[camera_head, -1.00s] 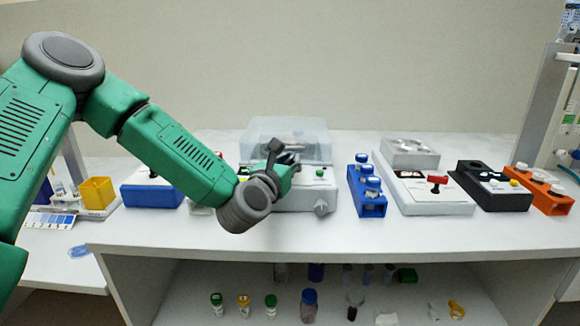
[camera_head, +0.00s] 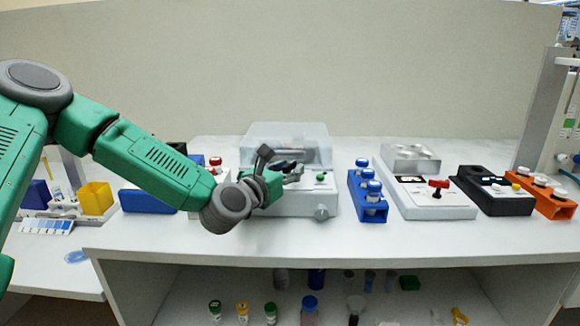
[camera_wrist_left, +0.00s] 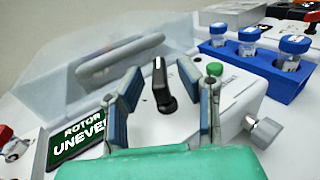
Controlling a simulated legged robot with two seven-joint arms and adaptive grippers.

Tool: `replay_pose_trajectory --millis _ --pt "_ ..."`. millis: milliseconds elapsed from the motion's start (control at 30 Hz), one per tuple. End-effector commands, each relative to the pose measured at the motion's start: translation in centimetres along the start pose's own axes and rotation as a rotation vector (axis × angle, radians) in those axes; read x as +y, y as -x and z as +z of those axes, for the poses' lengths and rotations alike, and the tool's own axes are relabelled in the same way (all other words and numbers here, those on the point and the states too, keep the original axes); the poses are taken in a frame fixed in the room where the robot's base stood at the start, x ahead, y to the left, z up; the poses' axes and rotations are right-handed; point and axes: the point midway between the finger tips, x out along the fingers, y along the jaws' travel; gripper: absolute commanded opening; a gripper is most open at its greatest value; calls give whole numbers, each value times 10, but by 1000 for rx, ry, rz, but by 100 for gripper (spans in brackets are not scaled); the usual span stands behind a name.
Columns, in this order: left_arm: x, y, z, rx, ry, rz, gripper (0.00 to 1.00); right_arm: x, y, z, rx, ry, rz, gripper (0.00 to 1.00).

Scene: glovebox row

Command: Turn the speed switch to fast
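A light grey centrifuge (camera_head: 290,206) with a clear lid (camera_head: 292,138) stands near the middle of the bench. In the left wrist view, a black lever switch (camera_wrist_left: 162,88) with a pale line on top stands on its front panel. It lies between the two fingers of my left gripper (camera_wrist_left: 174,74), with a visible gap on both sides. My left gripper (camera_head: 279,164) is open over the panel in the head view and hides the switch there. A green button (camera_head: 320,176) and a grey side knob (camera_head: 321,211) are right of it. My right gripper is not in view.
A blue rack (camera_head: 368,207) with blue-capped tubes stands right of the centrifuge. A white device with a red knob (camera_head: 438,184) is farther right. The bench front is clear.

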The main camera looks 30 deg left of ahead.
Motion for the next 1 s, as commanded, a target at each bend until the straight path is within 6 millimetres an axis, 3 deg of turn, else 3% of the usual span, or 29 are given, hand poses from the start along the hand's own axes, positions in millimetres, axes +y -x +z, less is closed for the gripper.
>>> replay_pose_trajectory --millis 367,800,1000 --pt "0 7 6 -12 0 1 31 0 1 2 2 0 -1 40" --pt "2 93 3 -10 8 2 31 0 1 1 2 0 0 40" --pt "2 114 1 -9 3 1 31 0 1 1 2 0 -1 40"
